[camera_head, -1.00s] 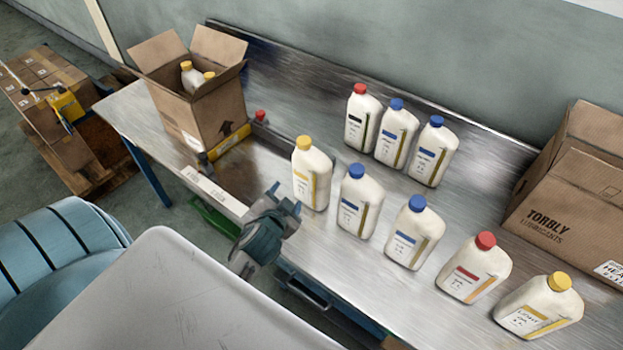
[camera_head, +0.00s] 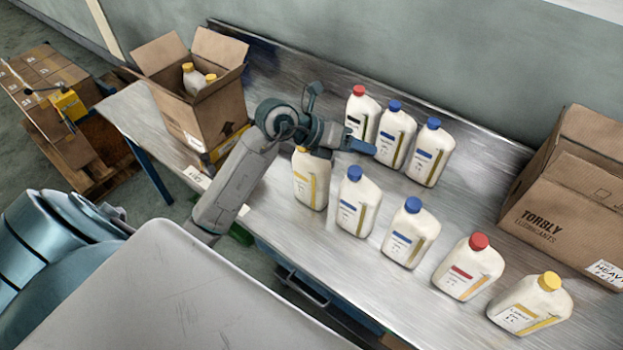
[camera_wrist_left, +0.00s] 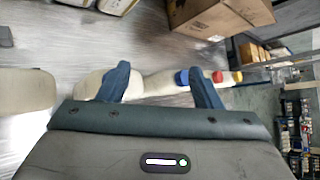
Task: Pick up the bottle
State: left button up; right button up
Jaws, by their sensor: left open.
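White bottles stand on the metal table. The front row has a yellow-capped bottle (camera_head: 311,185), two blue-capped bottles (camera_head: 357,205) (camera_head: 408,235), a red-capped bottle (camera_head: 466,270) and another yellow-capped bottle (camera_head: 530,308). Behind stand a red-capped bottle (camera_head: 362,117) and two blue-capped ones (camera_head: 394,140) (camera_head: 430,155). My left gripper (camera_head: 364,147) is open between the rows, pointing right, and covers part of the near yellow cap. In the left wrist view, its spread fingers (camera_wrist_left: 160,88) have bottles beyond them; one bottle is partly hidden by a finger. My right gripper is out of view.
An open carton (camera_head: 215,112) with bottles inside stands at the table's left end. A "Torbly Lubricants" carton (camera_head: 565,205) stands at the right. Boxes on a pallet (camera_head: 45,95) are on the floor at left.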

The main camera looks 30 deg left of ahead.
pick_arm(q)
jog(key=a+g+y, duration=0.1)
jog(key=a+y, duration=0.4)
jog(key=a, duration=0.2)
jog(key=n+g+y+b, duration=0.2)
jog(key=n+y+b, duration=0.15)
jog(key=b, duration=0.25)
send_over(301, 147)
jog(key=shift+m+y, duration=0.35)
jog(key=f, duration=0.4)
jog(key=shift+s+d+f, duration=0.15)
jog(key=shift+s+f, duration=0.25)
jog(key=b+x, duration=0.2)
jog(key=b, duration=0.1)
jog(key=shift+w+f, duration=0.1)
jog(key=shift+f, duration=0.25)
jog(key=shift+p+x, duration=0.7)
jog(key=shift+x, duration=0.15)
jog(key=shift+r, duration=0.1)
jog(key=shift+c, duration=0.7)
jog(key=c, duration=1.1)
jog(key=shift+w, duration=0.1)
grip_shut()
